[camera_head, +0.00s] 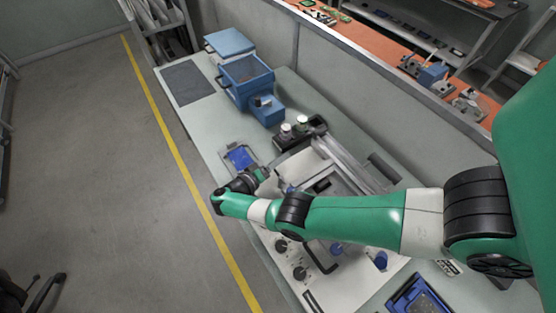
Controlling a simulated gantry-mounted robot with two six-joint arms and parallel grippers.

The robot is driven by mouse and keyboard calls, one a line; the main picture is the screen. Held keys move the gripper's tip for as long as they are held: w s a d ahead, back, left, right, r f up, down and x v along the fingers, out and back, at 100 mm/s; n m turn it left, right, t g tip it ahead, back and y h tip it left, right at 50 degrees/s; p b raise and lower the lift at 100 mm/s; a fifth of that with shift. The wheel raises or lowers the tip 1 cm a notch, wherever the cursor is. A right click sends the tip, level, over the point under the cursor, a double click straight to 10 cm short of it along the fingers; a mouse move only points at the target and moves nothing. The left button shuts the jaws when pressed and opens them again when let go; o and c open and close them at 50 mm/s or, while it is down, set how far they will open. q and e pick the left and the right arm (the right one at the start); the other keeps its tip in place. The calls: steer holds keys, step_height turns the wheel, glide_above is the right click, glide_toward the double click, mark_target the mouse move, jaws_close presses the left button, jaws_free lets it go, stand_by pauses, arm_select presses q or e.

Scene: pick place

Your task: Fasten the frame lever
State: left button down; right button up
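My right arm, green and white, comes in from the right and crosses over a metal-framed fixture (353,165) on the bench. My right gripper (264,173) is small and dark at the end of the bent wrist, near the fixture's left edge. Whether its fingers are open, shut or touching anything is too small to tell. Two round pale knobs (294,127) sit on the fixture's far end. A black bent handle (321,257) shows on the pale panel below my arm. I cannot tell which part is the frame lever; my arm hides part of the fixture. My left gripper is not in view.
A blue phone-like item (240,157) lies in a tray left of the fixture. Blue bins (246,76), a blue box (268,110) and a dark mat (188,82) occupy the bench's far end. A blue tray (420,296) lies at the near right. The left floor is mostly clear.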

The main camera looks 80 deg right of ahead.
steer(key=b+v, duration=0.2)
steer(key=v, duration=0.3)
steer(key=b+v, duration=0.2)
steer(key=v, duration=0.3)
steer(key=shift+w+a+f, duration=0.15)
steer(key=shift+a+f, duration=0.05)
steer(key=shift+a, duration=0.05)
steer(key=shift+w+a+r, duration=0.25)
steer(key=shift+a+r, duration=0.05)
steer(key=shift+a, duration=0.15)
